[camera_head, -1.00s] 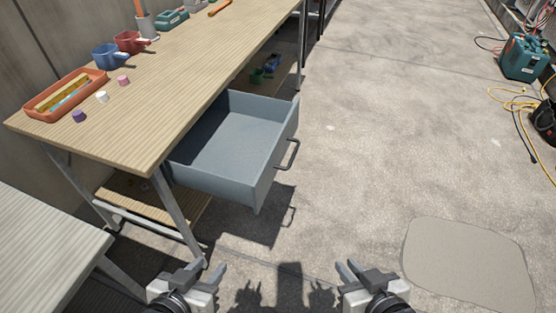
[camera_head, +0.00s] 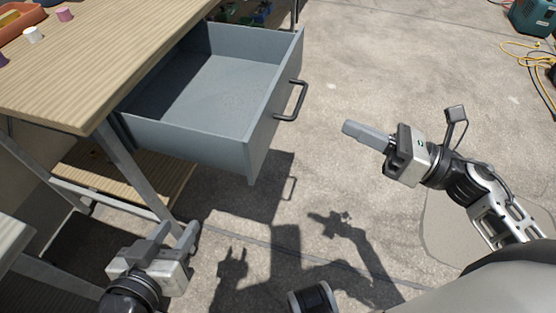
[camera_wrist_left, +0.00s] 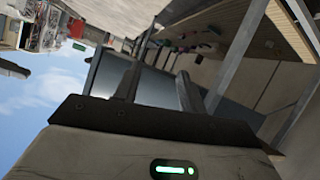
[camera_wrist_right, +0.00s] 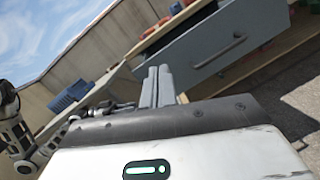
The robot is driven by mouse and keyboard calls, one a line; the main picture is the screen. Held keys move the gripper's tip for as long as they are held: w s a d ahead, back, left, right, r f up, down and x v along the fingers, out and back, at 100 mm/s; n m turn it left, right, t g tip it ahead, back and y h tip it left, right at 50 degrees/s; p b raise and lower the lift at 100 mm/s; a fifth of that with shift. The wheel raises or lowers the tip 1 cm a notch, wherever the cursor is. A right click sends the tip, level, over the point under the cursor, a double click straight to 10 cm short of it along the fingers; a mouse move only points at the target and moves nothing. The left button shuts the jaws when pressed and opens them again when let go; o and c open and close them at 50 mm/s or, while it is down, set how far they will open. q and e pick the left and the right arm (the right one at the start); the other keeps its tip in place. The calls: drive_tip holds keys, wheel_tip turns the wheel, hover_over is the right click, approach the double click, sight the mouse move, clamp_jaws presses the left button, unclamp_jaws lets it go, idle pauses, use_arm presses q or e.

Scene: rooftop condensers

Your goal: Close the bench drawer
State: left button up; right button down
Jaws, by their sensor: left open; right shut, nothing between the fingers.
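The grey bench drawer (camera_head: 195,140) stands pulled well out from under the wooden bench top (camera_head: 110,55), and it looks empty. Its dark bar handle (camera_head: 292,100) is on the right-hand front face. My right gripper (camera_head: 352,130) is shut and empty, to the right of the handle and apart from it, pointing left towards the drawer front. The right wrist view shows the drawer front (camera_wrist_right: 205,50) and handle (camera_wrist_right: 220,52) beyond the shut fingers (camera_wrist_right: 158,85). My left gripper (camera_head: 172,238) is open and empty, low in front of the drawer's near side.
A bench leg (camera_head: 135,170) and a lower wooden shelf (camera_head: 120,180) are below the drawer. Small pieces, including a white one (camera_head: 33,34), lie on the bench top. A teal machine (camera_head: 532,16) and yellow cable (camera_head: 525,58) are at far right. The ground right of the drawer is clear.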

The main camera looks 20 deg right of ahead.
wheel_tip(320, 180, down, 3)
drive_tip(key=s+n+g+b, duration=0.1)
drive_tip(key=n+g, duration=0.2)
drive_tip(key=n, duration=0.3)
approach(262, 127)
drive_tip(key=shift+y, duration=0.4)
drive_tip(key=x, duration=0.7)
drive_tip(key=shift+d+f+p, duration=0.1)
drive_tip(key=shift+f+p, duration=0.15)
drive_tip(key=shift+p, duration=0.15)
